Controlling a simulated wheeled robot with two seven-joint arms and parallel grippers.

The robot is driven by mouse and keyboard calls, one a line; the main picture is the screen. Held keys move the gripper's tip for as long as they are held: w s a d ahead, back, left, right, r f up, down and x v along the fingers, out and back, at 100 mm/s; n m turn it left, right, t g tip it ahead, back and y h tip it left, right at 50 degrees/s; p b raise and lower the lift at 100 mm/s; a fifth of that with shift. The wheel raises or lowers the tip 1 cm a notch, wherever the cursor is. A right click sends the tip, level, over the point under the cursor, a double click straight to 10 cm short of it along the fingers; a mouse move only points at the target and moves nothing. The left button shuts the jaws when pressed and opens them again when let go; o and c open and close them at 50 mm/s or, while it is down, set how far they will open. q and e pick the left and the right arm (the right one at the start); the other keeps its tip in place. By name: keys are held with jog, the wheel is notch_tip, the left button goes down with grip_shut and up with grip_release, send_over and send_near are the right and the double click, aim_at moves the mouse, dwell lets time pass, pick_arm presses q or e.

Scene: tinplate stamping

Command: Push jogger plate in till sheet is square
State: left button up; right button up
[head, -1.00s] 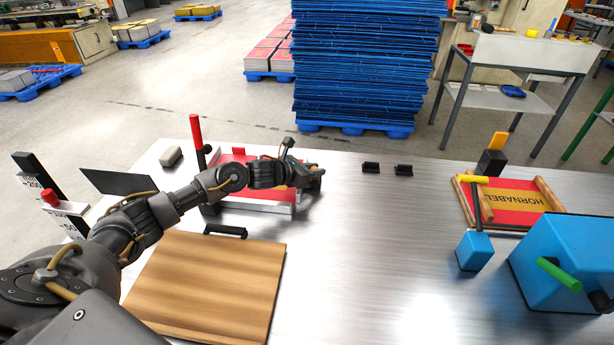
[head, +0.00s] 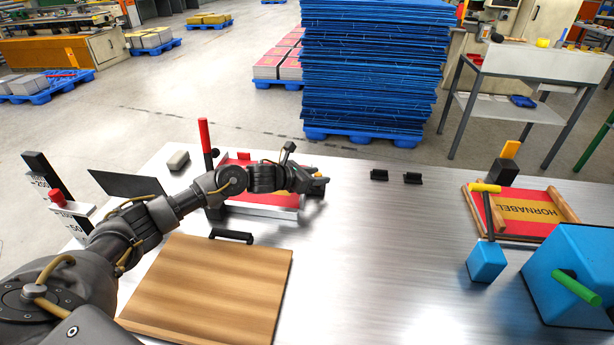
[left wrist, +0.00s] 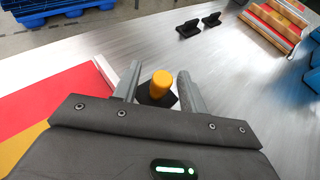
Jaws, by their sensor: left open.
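A red and yellow sheet (head: 270,197) lies in a low frame with a pale metal fence (head: 262,212) along its near side, partly hidden by my left arm. In the left wrist view, the sheet (left wrist: 45,100) is at the left, with a pale upright strip (left wrist: 106,72) by its edge. A yellow knob (left wrist: 161,83) on a black base, apparently the jogger plate's handle, stands between my left fingers. My left gripper (head: 318,186) is open around the knob at the frame's right side; I cannot tell whether it touches. Whether the sheet is square is hidden. My right gripper is out of view.
A red-handled lever (head: 204,136) stands at the frame's left. A wooden board (head: 210,290) lies nearer. Two black blocks (head: 379,175) sit right of my gripper. A second red HORNABEL sheet (head: 520,208) and blue boxes (head: 575,270) are at the right. The middle table is clear.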

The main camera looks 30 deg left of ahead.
pick_arm(q)
jog(key=b+v, duration=0.1)
jog(key=v, duration=0.8)
jog(key=shift+a+f, duration=0.2)
jog(key=shift+s+a+r+b, duration=0.25)
jog(key=shift+s+r+b, duration=0.05)
jog(key=shift+s, duration=0.25)
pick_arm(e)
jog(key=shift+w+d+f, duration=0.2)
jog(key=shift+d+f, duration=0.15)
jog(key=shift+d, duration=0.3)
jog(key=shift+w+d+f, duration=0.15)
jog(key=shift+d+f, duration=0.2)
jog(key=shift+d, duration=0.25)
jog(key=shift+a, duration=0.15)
